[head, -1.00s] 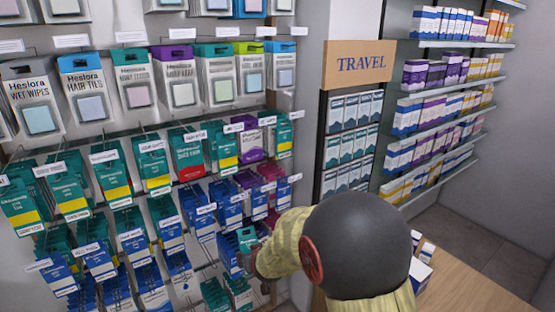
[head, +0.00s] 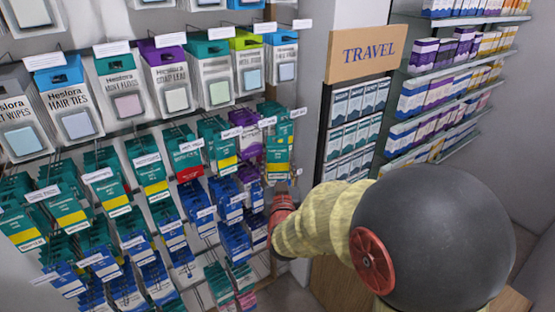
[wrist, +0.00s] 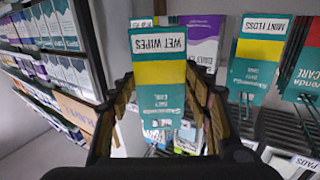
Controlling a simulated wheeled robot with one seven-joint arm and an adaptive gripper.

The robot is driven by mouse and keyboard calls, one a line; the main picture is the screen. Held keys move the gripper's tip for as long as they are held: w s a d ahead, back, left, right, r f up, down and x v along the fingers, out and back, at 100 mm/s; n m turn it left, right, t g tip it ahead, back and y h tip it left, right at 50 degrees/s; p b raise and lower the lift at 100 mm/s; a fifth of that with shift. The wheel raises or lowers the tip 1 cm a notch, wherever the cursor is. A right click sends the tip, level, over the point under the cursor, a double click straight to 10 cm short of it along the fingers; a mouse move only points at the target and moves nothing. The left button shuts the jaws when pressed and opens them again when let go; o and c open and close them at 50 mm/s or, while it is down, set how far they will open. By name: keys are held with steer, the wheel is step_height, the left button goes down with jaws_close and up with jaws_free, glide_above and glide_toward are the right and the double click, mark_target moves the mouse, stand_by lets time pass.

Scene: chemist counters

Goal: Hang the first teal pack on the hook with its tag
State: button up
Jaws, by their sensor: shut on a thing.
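My gripper (wrist: 160,98) is shut on a teal pack (wrist: 160,108) with a yellow band, held between the two fingers by its sides in the wrist view. In the head view a teal and yellow pack (head: 278,158) shows at the right end of the rack, just above the end of my arm. My fingers are largely hidden there.
A purple pack (head: 246,140) hangs close left. A pillar and a shelf under the TRAVEL sign (head: 366,52) stand to the right. Blue packs (head: 232,240) hang below.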

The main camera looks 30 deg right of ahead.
steer(key=w, duration=0.4)
steer(key=w+p, duration=0.1)
steer(key=w, duration=0.3)
steer(key=w+f, duration=0.1)
steer(key=w, duration=0.3)
steer(key=shift+w+a, duration=0.3)
stand_by(1.1)
stand_by(0.3)
stand_by(0.4)
steer(key=o, duration=1.1)
steer(key=shift+c, duration=0.2)
steer(key=shift+o, duration=0.5)
